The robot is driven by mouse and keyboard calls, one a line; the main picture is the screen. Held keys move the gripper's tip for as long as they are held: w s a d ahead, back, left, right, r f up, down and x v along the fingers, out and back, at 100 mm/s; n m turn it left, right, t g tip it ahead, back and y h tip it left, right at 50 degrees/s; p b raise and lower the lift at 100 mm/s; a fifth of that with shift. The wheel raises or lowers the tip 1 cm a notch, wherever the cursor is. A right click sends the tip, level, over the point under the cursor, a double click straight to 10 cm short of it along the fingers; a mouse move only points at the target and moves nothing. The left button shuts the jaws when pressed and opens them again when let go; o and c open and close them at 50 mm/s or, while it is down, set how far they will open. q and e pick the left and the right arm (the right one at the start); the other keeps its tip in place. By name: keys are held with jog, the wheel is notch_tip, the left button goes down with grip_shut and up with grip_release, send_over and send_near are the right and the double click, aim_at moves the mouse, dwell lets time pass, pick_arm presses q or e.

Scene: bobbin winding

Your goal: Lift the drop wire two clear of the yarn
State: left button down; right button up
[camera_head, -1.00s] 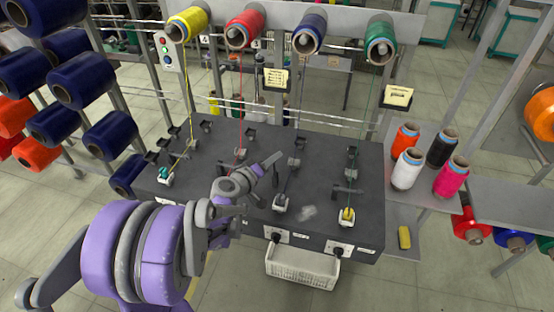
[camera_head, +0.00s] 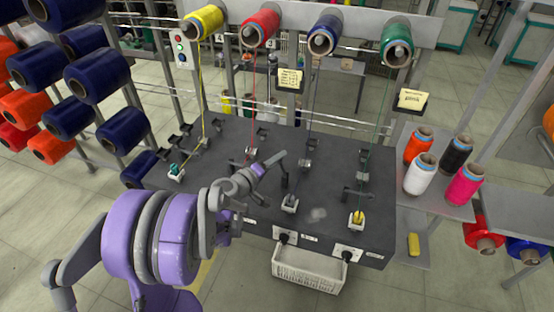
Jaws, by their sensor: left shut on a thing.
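My left gripper (camera_head: 279,164) is over the middle of the dark machine top (camera_head: 335,190), between the red-yarn lane and the blue-yarn lane. It is shut on a small dark part, which I take to be drop wire two; it is too small and too covered by the fingers to make out. The red yarn (camera_head: 252,100) runs down from the red bobbin (camera_head: 259,30) to a small guide behind my gripper. The yarn's lower end is hidden by my arm, and I cannot tell whether the wire touches it. My right gripper is not in view.
Yellow (camera_head: 204,22), blue (camera_head: 327,35) and green (camera_head: 397,46) bobbins hang on the rail beside the red one. Small guides stand in the lanes on the machine top. A white basket (camera_head: 308,268) hangs at its front. Several cones stand on the right shelf.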

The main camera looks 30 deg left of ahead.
pick_arm(q)
jog(key=c, duration=0.6)
grip_release()
jog(key=shift+d+f, duration=0.15)
jog(key=shift+d, duration=0.15)
jog(key=shift+a, duration=0.15)
jog(key=v, duration=1)
jog(key=shift+s+b, duration=0.3)
jog(key=shift+s, duration=0.1)
